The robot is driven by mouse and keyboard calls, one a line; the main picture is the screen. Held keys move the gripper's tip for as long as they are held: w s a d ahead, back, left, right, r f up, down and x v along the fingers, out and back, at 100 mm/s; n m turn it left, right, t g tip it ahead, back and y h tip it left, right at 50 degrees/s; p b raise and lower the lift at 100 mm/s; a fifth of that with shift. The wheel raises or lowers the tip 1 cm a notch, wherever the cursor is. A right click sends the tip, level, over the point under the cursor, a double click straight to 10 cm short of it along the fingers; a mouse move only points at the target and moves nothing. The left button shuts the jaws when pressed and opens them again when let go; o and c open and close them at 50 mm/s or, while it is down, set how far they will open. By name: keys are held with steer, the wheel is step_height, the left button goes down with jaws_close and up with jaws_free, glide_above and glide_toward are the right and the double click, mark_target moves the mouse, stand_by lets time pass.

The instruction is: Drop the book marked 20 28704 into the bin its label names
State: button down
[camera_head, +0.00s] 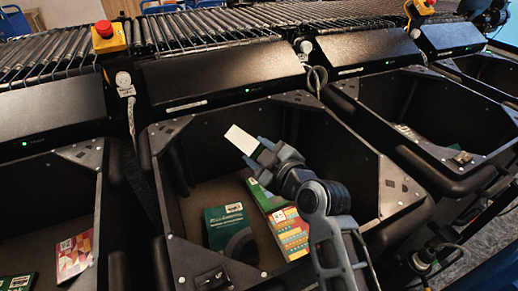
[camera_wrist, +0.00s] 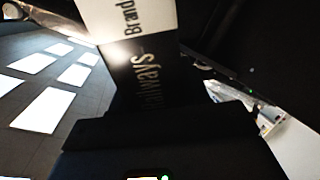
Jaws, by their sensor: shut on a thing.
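My gripper (camera_head: 258,149) is shut on a book (camera_head: 241,139), which shows as a pale white piece at the fingertips in the head view. No 20 28704 marking is readable. The gripper and book are over the middle black bin (camera_head: 170,255), towards its back wall. The small label (camera_head: 186,106) on the panel behind this bin is too small to read.
Inside the middle bin lie a dark green book (camera_head: 230,228) and a colourful book (camera_head: 288,232). A left bin (camera_head: 75,155) holds a patterned book (camera_head: 74,254); a right bin (camera_head: 440,175) holds small items. A roller conveyor (camera_head: 200,28) with a red stop button (camera_head: 104,29) runs behind.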

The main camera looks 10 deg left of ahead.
steer(key=shift+f, duration=0.25)
steer(key=shift+c, duration=2.4)
jaws_free()
steer(key=shift+f, duration=0.1)
steer(key=b+v, duration=0.1)
steer(key=v, duration=0.6)
steer(key=shift+s+d, duration=0.25)
steer(key=shift+s, duration=0.05)
